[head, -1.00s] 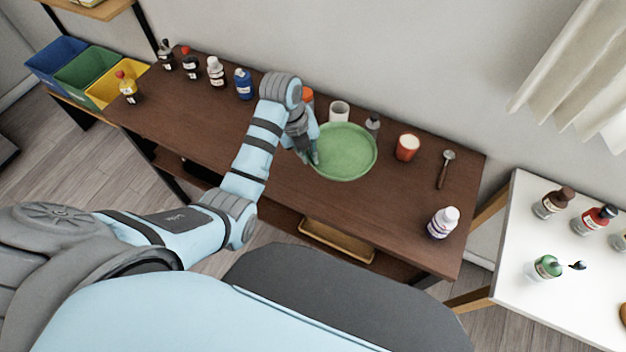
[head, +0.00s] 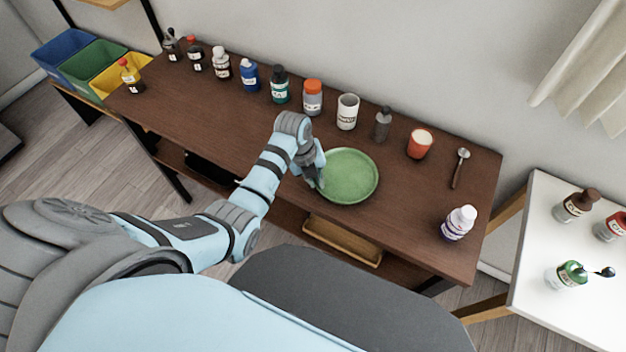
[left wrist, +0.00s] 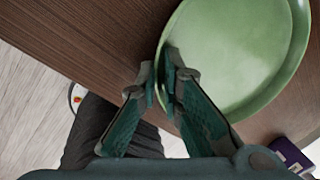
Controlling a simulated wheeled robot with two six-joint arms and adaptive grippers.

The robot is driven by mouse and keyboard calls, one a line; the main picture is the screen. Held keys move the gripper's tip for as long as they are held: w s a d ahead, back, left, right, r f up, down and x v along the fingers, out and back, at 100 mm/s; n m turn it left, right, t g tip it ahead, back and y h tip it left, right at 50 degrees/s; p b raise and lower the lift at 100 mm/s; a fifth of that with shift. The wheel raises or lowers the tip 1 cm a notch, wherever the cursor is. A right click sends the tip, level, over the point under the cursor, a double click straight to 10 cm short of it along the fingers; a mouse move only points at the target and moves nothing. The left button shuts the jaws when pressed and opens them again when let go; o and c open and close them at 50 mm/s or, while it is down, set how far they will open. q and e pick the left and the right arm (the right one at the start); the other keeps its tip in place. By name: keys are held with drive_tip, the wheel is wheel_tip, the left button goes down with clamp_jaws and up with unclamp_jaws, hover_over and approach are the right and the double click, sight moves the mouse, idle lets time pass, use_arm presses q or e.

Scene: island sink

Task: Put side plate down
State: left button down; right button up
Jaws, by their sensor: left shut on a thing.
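The side plate is a round green plate (head: 349,177) at the middle of the brown table in the head view. It lies level, at or close to the table top; I cannot tell whether it touches. My left gripper (head: 318,181) is at the plate's left edge, shut on its rim. In the left wrist view the two fingers (left wrist: 168,80) pinch the rim of the plate (left wrist: 235,50). My right gripper is not in view.
A purple-labelled bottle (head: 459,223) and a spoon (head: 459,168) are to the right. Several bottles line the table's back left. Bare table (head: 205,115) lies left of the gripper.

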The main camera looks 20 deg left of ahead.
use_arm(q)
drive_tip(key=c, duration=2.1)
unclamp_jaws()
drive_tip(key=shift+w, duration=0.1)
drive_tip(key=o, duration=0.3)
drive_tip(key=shift+o, duration=0.2)
drive_tip(key=shift+r, duration=0.1)
drive_tip(key=p+v, duration=0.2)
drive_tip(key=v, duration=1)
drive_tip(key=shift+p, duration=0.4)
